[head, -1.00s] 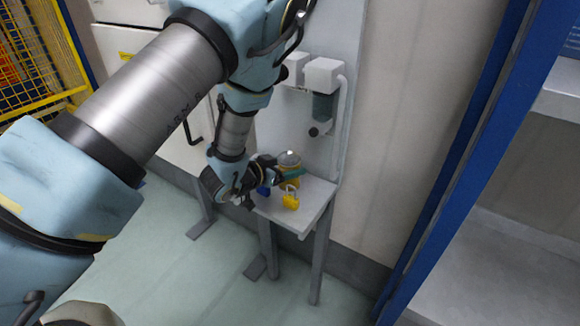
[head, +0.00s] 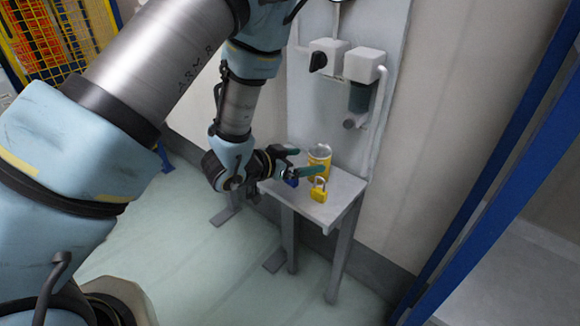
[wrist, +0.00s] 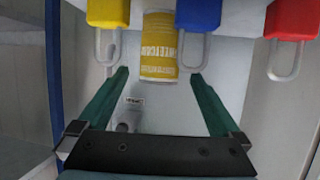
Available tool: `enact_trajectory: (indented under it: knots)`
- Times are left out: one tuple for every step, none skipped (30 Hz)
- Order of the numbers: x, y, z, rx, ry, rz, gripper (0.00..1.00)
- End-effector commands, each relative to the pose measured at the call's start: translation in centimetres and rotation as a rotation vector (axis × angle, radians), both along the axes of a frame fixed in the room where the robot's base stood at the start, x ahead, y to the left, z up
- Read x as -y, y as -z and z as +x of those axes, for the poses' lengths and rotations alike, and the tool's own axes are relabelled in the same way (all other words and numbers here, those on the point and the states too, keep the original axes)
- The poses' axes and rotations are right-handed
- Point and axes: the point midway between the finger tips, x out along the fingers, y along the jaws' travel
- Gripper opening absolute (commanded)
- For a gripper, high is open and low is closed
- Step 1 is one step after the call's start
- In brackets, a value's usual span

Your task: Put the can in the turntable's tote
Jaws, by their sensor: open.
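The can (head: 319,160) is yellow with a silver top and stands upright on a small grey shelf (head: 340,190) against the panel. In the wrist view the can (wrist: 159,50) appears upside down, with printed lettering, just beyond and between my fingertips. My gripper (head: 311,160) has teal fingers reaching toward the can from the left, one finger passing in front of it. In the wrist view my gripper (wrist: 160,74) is open with nothing held. Neither the turntable nor its tote is in view.
A yellow padlock (head: 319,191) stands right in front of the can. A blue padlock (head: 291,178) is close by my gripper, and a red padlock (wrist: 292,20) shows in the wrist view. White switch boxes (head: 364,64) sit above the shelf. A blue post (head: 490,180) rises at right.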

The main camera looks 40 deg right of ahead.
Motion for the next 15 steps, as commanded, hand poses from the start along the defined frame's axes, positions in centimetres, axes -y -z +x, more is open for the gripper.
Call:
enact_trajectory:
  knots:
    - [-1.1,-0.1,0.0,-0.001,-0.005,-0.002,1.0]
    - [-1.6,-0.4,-0.1,0.0,-0.004,-0.002,1.0]
    - [-2.3,-0.7,-0.1,0.0,-0.004,-0.002,1.0]
    - [-2.7,-0.9,-0.2,-0.001,-0.004,-0.001,1.0]
    - [-3.2,-1.1,-0.3,-0.001,-0.004,-0.001,1.0]
    - [-3.7,-1.4,-0.3,0.001,-0.004,-0.001,1.0]
    - [-4.0,-1.5,-0.3,0.0,-0.003,-0.001,1.0]
    - [-4.3,-1.7,-0.4,0.001,-0.002,-0.001,1.0]
    - [-4.7,-1.8,-0.4,0.0,-0.002,-0.001,1.0]
    - [-4.9,-1.9,-0.4,0.0,-0.002,-0.001,1.0]
    - [-5.0,-2.0,-0.5,0.001,-0.002,-0.001,1.0]
    - [-5.1,-2.1,-0.5,0.0,-0.001,-0.001,1.0]
    - [-5.2,-2.1,-0.5,0.001,0.0,-0.001,1.0]
    - [-5.3,-2.2,-0.5,0.001,0.0,-0.001,1.0]
    - [-5.3,-2.2,-0.6,0.001,0.0,0.0,1.0]
